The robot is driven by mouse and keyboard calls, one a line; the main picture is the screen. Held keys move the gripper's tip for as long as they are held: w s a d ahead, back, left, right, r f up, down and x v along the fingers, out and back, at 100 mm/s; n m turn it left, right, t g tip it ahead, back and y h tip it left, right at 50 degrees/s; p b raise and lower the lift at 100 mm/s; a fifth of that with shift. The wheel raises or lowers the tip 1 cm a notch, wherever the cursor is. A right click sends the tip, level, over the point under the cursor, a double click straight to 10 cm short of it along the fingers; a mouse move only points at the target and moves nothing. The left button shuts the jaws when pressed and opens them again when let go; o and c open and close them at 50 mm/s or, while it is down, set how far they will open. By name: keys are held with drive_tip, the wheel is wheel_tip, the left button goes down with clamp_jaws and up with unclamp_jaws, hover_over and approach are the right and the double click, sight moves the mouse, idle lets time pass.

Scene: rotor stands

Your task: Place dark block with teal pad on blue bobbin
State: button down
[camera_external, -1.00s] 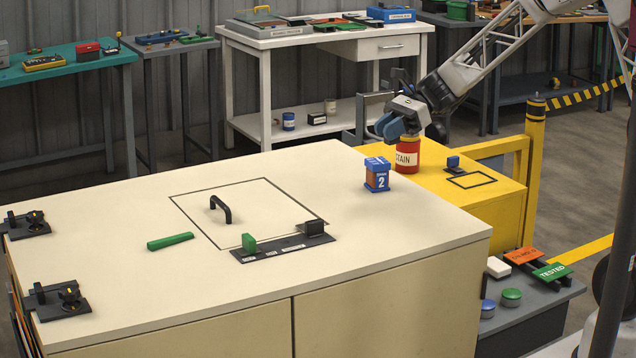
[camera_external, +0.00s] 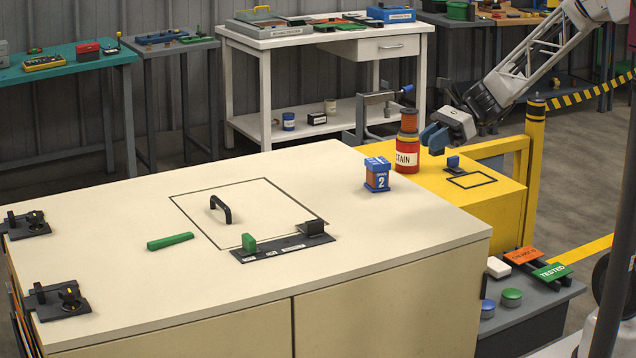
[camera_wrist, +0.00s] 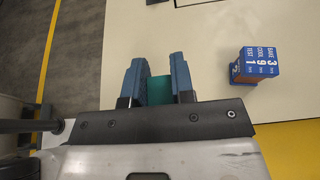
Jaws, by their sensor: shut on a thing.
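My gripper (camera_external: 434,138) is over the yellow bench, just right of the red can. In the wrist view its blue fingers (camera_wrist: 158,85) are closed on a teal piece (camera_wrist: 160,90), which I take to be the pad of the dark block. The block's dark part cannot be made out, and the external view does not show the held piece. The blue bobbin (camera_external: 377,180), with blue ends, an orange-brown middle and a "2" label, stands upright on the cream cabinet top. It also shows right of the fingers in the wrist view (camera_wrist: 258,62), apart from them.
A red can marked "STAIN" (camera_external: 408,157) stands close to my gripper, with a copper-coloured spool (camera_external: 408,122) above it. The cream top (camera_external: 330,170) carries a black handle (camera_external: 221,209), a green bar (camera_external: 170,241) and a dark plate (camera_external: 282,247). Room around the bobbin is clear.

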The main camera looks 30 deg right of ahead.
hover_over(373, 162)
drive_tip(key=shift+w+d+f, duration=0.1)
drive_tip(key=shift+w+f, duration=0.1)
drive_tip(key=shift+f, duration=0.5)
idle(0.4)
drive_tip(key=shift+f, duration=1.75)
drive_tip(key=shift+f, duration=0.2)
drive_tip(key=c, duration=1)
unclamp_jaws()
drive_tip(key=shift+r, duration=0.2)
drive_tip(key=shift+v, duration=6)
drive_tip(key=shift+s, duration=0.1)
